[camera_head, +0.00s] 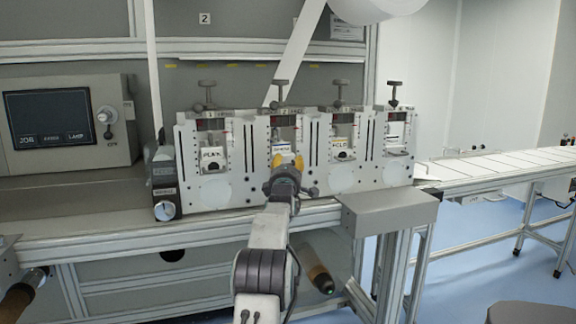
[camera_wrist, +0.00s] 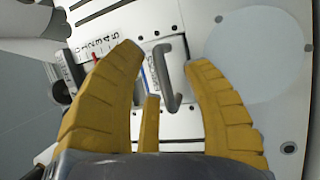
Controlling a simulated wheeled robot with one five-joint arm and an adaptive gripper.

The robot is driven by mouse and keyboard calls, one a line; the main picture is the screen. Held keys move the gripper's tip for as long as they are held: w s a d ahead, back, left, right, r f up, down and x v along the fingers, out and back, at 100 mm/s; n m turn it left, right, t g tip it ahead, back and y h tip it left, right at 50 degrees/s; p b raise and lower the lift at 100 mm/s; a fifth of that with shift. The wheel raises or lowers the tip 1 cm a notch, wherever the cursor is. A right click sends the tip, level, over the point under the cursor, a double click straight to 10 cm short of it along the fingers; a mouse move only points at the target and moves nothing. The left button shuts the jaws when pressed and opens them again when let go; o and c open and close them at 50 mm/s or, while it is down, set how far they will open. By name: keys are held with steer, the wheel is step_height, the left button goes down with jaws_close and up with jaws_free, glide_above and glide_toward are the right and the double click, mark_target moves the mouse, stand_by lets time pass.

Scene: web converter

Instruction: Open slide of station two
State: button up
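A row of several pale station blocks stands on the machine bench in the head view. My gripper (camera_head: 288,161) is in front of the second block from the left, whose slide plate (camera_head: 283,148) has a white and blue label. In the wrist view my gripper (camera_wrist: 165,60) has its yellow fingers spread. A grey U-shaped handle (camera_wrist: 164,80) on the slide lies between the fingertips, with a visible gap on each side. A number scale with a red pointer (camera_wrist: 96,57) is beside it. The fingers and wrist hide the lower part of this slide in the head view.
Neighbouring slides stand close on both sides, at the left (camera_head: 212,160) and at the right (camera_head: 341,150). Black knobs (camera_head: 207,86) rise above the blocks. A control screen (camera_head: 48,118) is at the left. A grey box (camera_head: 388,208) juts out at the front right.

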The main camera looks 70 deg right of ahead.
jaws_close()
steer(key=shift+a, duration=0.1)
stand_by(0.4)
